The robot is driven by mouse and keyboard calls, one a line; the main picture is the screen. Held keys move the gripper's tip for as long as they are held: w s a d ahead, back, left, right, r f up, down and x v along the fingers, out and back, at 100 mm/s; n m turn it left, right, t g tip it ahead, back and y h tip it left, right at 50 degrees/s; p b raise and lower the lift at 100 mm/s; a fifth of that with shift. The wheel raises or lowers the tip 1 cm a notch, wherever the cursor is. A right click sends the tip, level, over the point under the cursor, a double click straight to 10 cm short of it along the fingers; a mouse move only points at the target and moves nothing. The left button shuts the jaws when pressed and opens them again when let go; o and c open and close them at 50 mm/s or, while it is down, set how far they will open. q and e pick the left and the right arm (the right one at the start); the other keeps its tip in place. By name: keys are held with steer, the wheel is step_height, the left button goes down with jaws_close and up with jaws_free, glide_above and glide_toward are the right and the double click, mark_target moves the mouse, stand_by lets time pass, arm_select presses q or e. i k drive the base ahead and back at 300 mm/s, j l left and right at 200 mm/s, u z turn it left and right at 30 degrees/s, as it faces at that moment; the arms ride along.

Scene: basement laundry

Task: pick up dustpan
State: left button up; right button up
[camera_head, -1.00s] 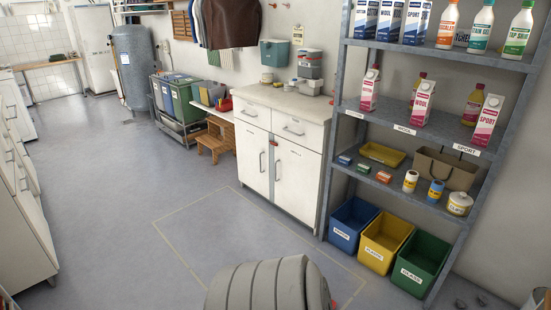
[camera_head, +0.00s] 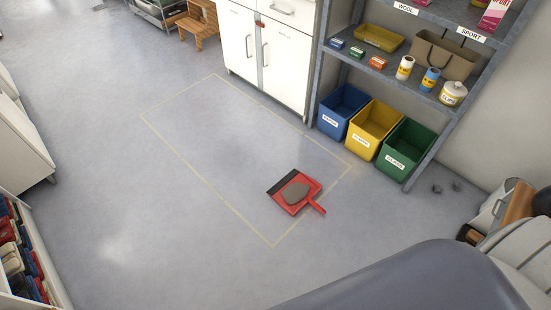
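A red dustpan (camera_head: 308,199) lies on the grey floor at the centre right, inside the pale yellow outline near its right edge. It has a dark front lip facing upper left and a short red handle pointing lower right. A grey-brown lump or pile (camera_head: 294,194) lies in its pan; I cannot tell what it is. Neither of my grippers shows in the head view. Only grey parts of my own body or arm show at the bottom right, apart from the dustpan.
Blue (camera_head: 334,128), yellow (camera_head: 359,141) and green bins (camera_head: 387,163) stand under a metal shelf at the right. A white cabinet (camera_head: 283,62) is at the back. Small dark lumps (camera_head: 437,188) lie on the floor at the right. Floor around the dustpan is clear.

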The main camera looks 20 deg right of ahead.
mark_target(296, 188)
steer(key=z, duration=0.95)
steer(key=u, duration=3.5)
steer(key=z, duration=3.45)
steer(key=i+l+u, duration=0.2)
steer(key=i+l, duration=0.2)
steer(key=l, duration=0.25)
steer(key=i+l+u, duration=0.25)
steer(key=l, duration=0.4)
steer(key=i+l+u, duration=0.1)
steer(key=i+l, duration=0.15)
steer(key=l, duration=0.15)
